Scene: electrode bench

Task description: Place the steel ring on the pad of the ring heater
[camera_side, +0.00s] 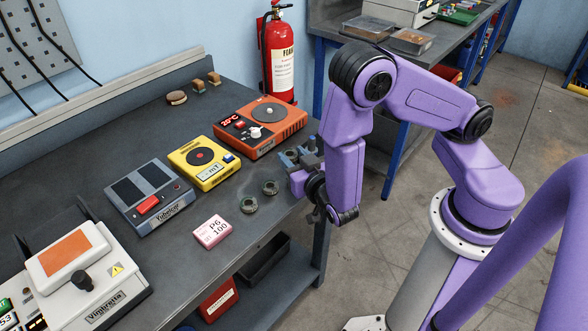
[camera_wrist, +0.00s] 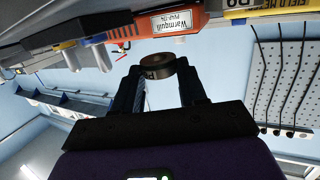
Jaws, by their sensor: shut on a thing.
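In the wrist view a short, dark metallic ring (camera_wrist: 157,67) with a light mark on its side is held between the two black fingertips of my gripper (camera_wrist: 160,76). In the side view my gripper (camera_side: 302,162) is near the right edge of the bench, just right of and in front of the orange heater (camera_side: 262,139); the held ring is not clear there.
Two dark rings, one (camera_side: 250,204) and another (camera_side: 271,188), lie on the bench close to my gripper. A yellow meter (camera_side: 204,160), a grey panel device (camera_side: 150,195), a pink box (camera_side: 212,231) and a white machine (camera_side: 85,280) stand further left. Small items (camera_side: 199,86) lie behind.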

